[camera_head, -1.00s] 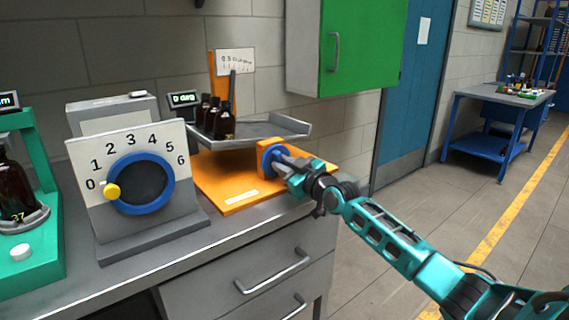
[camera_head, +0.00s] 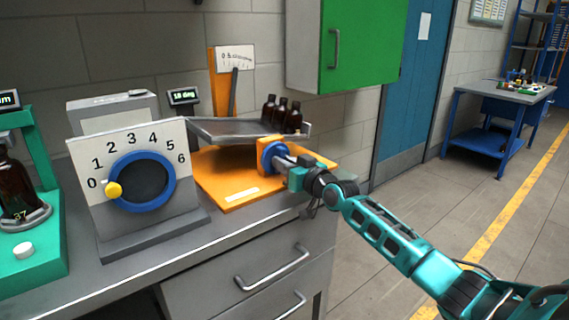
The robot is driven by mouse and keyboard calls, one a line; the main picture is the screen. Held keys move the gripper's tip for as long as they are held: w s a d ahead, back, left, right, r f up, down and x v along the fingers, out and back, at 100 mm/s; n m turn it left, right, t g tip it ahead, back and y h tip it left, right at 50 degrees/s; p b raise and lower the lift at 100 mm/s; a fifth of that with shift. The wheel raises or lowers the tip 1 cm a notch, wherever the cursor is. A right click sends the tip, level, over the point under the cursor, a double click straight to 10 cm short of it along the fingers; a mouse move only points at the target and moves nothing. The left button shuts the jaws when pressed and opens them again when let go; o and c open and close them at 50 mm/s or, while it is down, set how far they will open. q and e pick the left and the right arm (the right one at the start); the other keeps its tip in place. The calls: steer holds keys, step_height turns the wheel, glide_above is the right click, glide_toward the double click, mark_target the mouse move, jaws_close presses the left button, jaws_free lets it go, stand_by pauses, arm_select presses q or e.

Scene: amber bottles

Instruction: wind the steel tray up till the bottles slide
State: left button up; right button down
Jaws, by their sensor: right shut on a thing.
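The steel tray (camera_head: 222,128) is tilted above the orange base (camera_head: 215,180), its left end higher than its right. Three dark amber bottles (camera_head: 281,114) stand close together at its low right end, by the rim. A blue hand wheel (camera_head: 270,157) sits in an orange block on the base, below the tray's right end. My right gripper (camera_head: 284,162) is shut on the wheel's grey handle; the fingers partly hide it. A small display (camera_head: 183,97) behind the tray shows a two-figure reading in degrees, too small to read surely. My left gripper is out of view.
A dial stand (camera_head: 140,180) with a blue ring and yellow knob stands left of the base. A teal stand (camera_head: 35,230) holding another brown bottle is at far left. A green cabinet (camera_head: 365,45) hangs above right.

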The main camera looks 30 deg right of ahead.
steer(key=c, duration=1)
jaws_free()
steer(key=shift+c, duration=0.2)
steer(key=s+d+p, duration=0.1)
steer(key=s+p, duration=0.1)
steer(key=s, duration=1.1)
